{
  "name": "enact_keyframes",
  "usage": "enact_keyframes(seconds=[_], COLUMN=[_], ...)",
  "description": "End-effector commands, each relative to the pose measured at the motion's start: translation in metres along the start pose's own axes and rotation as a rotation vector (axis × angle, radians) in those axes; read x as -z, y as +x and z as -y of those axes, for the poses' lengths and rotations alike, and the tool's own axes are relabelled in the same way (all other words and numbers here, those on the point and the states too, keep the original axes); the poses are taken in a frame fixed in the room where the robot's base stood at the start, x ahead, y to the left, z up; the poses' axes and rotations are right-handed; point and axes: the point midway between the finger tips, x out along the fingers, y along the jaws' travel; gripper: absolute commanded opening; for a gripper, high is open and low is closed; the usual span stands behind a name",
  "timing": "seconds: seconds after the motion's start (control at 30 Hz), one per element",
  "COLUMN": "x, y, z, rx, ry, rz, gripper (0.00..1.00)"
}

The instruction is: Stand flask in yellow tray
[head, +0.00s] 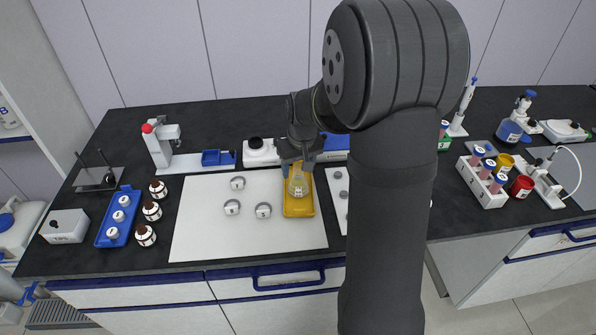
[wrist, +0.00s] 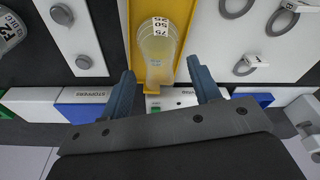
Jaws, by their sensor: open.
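My gripper (head: 298,166) is over the back part of the tray, at the flask's neck. In the wrist view the blue fingers of my gripper (wrist: 163,84) are apart, one on each side of the neck, with gaps visible.
Several grey rings (head: 232,207) lie on the white mat (head: 205,240) left of the tray. A panel with round grey knobs (head: 338,175) lies close on the right. Brown bottles (head: 152,211) and a blue tray (head: 104,236) stand farther left. A tube rack (head: 480,190) is right.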

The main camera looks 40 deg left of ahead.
Motion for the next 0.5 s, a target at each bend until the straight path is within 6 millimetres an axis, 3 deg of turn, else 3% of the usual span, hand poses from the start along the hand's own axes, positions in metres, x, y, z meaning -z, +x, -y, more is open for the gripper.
enact_keyframes(seconds=[0.3,0.5], x=[0.000,0.000], y=[-0.070,-0.095], z=[0.000,0.000], rx=[-0.001,-0.001], ry=[0.000,0.000], rz=[-0.003,0.000], gripper=[0.57,0.57])
